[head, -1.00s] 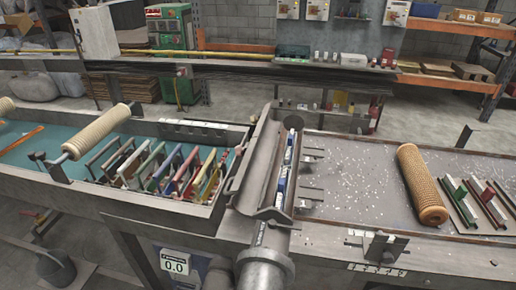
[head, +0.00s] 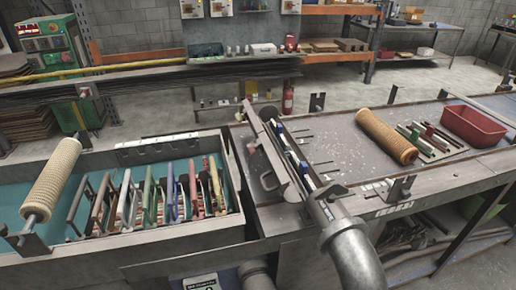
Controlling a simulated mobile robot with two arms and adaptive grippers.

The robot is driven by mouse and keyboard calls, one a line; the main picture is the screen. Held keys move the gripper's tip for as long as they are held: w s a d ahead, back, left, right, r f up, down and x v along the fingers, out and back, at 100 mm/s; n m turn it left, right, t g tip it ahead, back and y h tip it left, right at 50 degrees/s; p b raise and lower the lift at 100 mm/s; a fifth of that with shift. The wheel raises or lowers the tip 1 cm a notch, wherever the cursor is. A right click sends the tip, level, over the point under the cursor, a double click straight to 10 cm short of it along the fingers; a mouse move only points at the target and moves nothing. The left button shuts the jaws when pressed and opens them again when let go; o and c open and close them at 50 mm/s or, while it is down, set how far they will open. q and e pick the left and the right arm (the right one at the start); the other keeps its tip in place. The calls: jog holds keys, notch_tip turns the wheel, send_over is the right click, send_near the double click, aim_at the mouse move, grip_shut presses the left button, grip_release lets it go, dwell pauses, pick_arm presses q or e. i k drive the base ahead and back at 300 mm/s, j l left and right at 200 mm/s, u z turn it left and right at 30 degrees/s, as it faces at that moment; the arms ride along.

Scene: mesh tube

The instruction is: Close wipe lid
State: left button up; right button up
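I cannot make out a wipe container or its lid in the head view. A long grey metal trough-like part (head: 268,145) with narrow blue and white items along it lies across the bench's middle, and a thick grey pipe (head: 355,250) comes off its near end. I cannot tell whether any part of it is a lid. Neither of my grippers is in view.
A cream mesh tube (head: 52,180) lies at the left and a tan one (head: 387,136) on the right bench top. Several coloured frames (head: 150,200) stand in a teal-floored tray. A red bin (head: 472,125) stands at the right. A concrete floor aisle runs behind.

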aim_at(289, 194)
jog(key=j, duration=0.5)
jog(key=k+j+z, duration=0.1)
jog(key=j, duration=0.4)
jog(key=k+j, duration=0.1)
jog(key=j, duration=0.4)
jog(key=z, duration=0.05)
